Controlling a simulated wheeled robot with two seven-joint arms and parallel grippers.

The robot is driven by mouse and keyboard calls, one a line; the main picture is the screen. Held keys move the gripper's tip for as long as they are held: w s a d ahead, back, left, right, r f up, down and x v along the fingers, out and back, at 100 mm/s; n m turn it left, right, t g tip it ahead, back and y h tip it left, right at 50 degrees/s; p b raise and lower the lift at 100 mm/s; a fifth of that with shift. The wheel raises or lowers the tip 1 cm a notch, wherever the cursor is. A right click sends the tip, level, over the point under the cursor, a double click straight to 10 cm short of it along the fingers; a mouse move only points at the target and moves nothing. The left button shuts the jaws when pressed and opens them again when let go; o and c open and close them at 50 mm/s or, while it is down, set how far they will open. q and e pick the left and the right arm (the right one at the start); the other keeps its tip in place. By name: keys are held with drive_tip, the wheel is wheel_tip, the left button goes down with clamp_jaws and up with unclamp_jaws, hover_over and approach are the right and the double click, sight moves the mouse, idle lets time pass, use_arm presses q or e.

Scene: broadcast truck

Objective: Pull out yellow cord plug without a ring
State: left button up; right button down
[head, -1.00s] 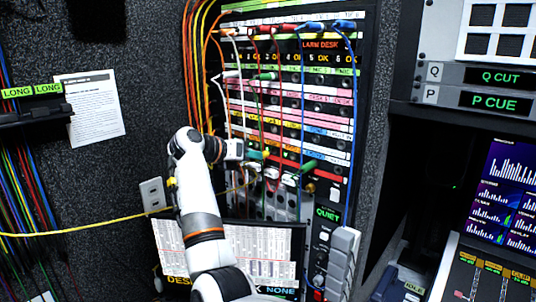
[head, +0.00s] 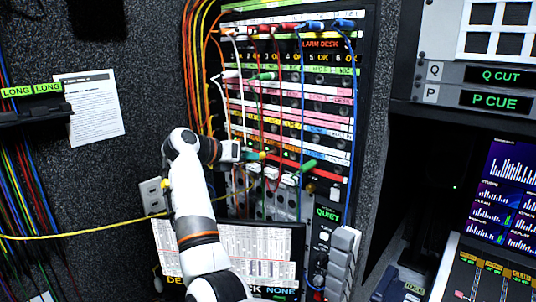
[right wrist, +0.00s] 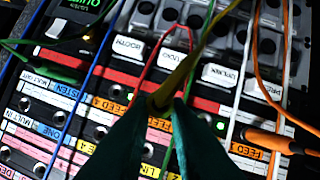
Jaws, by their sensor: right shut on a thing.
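My right gripper (head: 259,155) reaches the patch panel (head: 345,130) from the left in the head view. In the right wrist view its dark green fingers (right wrist: 158,108) are closed on the yellow cord plug (right wrist: 158,101), in front of the label rows. The yellow cord (right wrist: 190,62) runs from it up and to the right. In the head view the yellow cord (head: 90,230) comes from the left edge and passes my right arm. Whether the plug bears a ring, and how deep it sits, I cannot tell. My left gripper is out of view.
Red (right wrist: 150,65), white (right wrist: 240,80) and orange cords hang close around the fingers. An orange plug (right wrist: 265,140) lies to the right in the wrist view. A green plug (head: 307,166) sticks out right of my gripper. A screen (head: 262,250) stands below.

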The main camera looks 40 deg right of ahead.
drive_tip(key=shift+s+a+b, duration=0.15)
drive_tip(key=shift+a+b, duration=0.2)
drive_tip(key=shift+a, duration=1.05)
drive_tip(key=shift+s+a, duration=0.1)
drive_tip(key=shift+a, duration=1.4)
drive_tip(key=shift+b, duration=0.3)
